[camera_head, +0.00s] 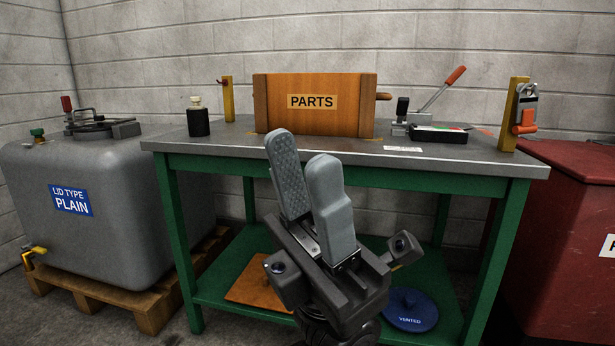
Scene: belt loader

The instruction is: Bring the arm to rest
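My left gripper (303,153) rises from the bottom middle of the head view, in front of the green-framed workbench (480,165). Its two grey fingers point up, with a gap between them. The near finger partly overlaps the ribbed pad of the other. Nothing is held between them. The fingertips appear in front of the bench's front edge and below the wooden PARTS box (312,118); I cannot tell the exact distance. My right gripper is not in view.
The bench top holds a dark bottle (198,118), a red-handled lever device (436,92) and a yellow post with a clamp (514,115). A grey tank (120,190) stands left, a red container (565,240) right. A blue VENTED lid (410,308) lies on the lower shelf.

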